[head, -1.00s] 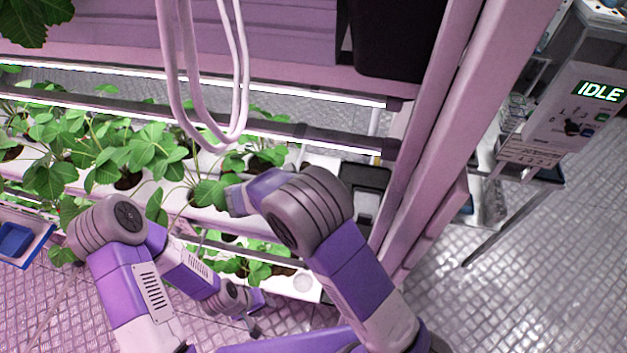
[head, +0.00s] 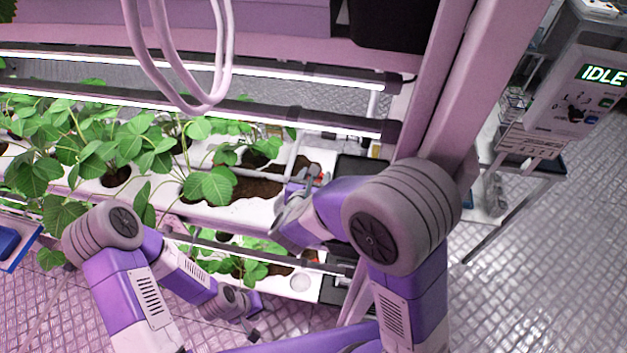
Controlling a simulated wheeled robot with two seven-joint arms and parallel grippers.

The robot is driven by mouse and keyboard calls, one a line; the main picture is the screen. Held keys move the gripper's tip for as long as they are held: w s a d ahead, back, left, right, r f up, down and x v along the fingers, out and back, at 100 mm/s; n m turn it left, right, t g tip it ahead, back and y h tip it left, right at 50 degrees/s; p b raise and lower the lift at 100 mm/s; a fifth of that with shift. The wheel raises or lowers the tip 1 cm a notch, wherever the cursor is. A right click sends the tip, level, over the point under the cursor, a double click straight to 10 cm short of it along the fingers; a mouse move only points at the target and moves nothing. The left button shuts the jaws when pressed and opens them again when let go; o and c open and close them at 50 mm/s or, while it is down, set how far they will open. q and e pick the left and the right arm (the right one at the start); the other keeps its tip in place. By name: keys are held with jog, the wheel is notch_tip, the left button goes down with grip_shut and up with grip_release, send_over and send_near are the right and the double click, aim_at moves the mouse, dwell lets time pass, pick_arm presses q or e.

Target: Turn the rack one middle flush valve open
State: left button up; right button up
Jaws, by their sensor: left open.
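The rack (head: 422,110) fills the left and middle of the head view, with tiers of white plant channels (head: 240,215). My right gripper (head: 300,186) is at the right end of the upper planted channel, beside bare soil and a pale pipe. Its fingers are small and blend with the pipework, so I cannot tell whether they are open. No flush valve can be made out for certain; my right gripper and forearm cover part of that area. My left gripper (head: 251,329) hangs low, open and empty, in front of the lower channel.
Leafy plants (head: 130,145) crowd the channels at left. White hoses (head: 215,85) hang at the top. A black bin (head: 392,35) is above right. A panel reading IDLE (head: 575,105) stands at right. A blue tray (head: 10,243) is at the left edge. The floor at lower right is clear.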

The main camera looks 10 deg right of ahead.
jog(key=shift+n+y, duration=0.3)
jog(key=o, duration=1)
jog(key=shift+s+r, duration=0.1)
jog(key=v, duration=0.7)
jog(key=shift+s, duration=0.25)
